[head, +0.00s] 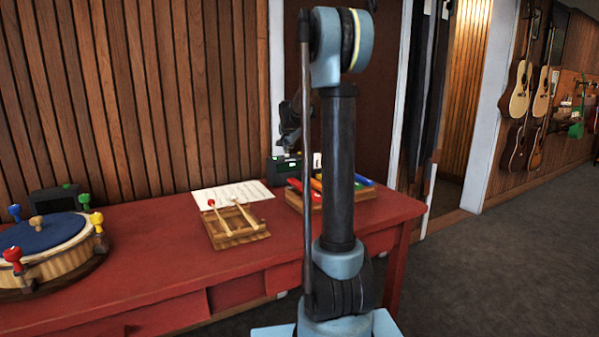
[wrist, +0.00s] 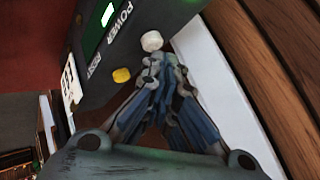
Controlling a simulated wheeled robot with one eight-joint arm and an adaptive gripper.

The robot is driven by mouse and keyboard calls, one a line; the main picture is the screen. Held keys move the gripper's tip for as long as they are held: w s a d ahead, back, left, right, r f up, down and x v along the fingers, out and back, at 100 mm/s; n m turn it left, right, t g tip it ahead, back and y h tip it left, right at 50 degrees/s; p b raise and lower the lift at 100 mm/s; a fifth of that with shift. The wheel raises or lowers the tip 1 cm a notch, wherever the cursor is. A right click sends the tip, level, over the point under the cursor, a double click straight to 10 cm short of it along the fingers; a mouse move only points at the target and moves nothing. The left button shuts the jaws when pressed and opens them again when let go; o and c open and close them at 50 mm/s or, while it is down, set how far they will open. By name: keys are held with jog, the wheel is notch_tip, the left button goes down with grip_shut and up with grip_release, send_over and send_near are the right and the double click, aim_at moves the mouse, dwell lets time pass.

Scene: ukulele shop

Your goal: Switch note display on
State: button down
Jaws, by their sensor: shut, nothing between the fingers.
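The note display (head: 285,167) is a small dark box at the back of the red table, largely hidden behind my arm and gripper in the head view. In the wrist view the dark box (wrist: 135,20) fills the upper middle. It has a white button (wrist: 151,41) near the word POWER and a yellow button (wrist: 121,75) near the word RESET. Part of a green panel with a white patch shows at the top edge. My gripper (wrist: 163,62) is shut and empty. Its fingertips are right beside the white button; I cannot tell whether they touch it.
The red table (head: 160,235) holds a music sheet (head: 235,193), a wooden rack with mallets (head: 236,225), a tray of coloured bars (head: 360,190) and a round drum (head: 50,250). A slatted wood wall (head: 130,100) stands close behind. Floor is clear at right.

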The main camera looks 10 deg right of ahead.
aim_at(289, 156)
jog(key=shift+r, duration=2.95)
jog(key=shift+s, duration=0.1)
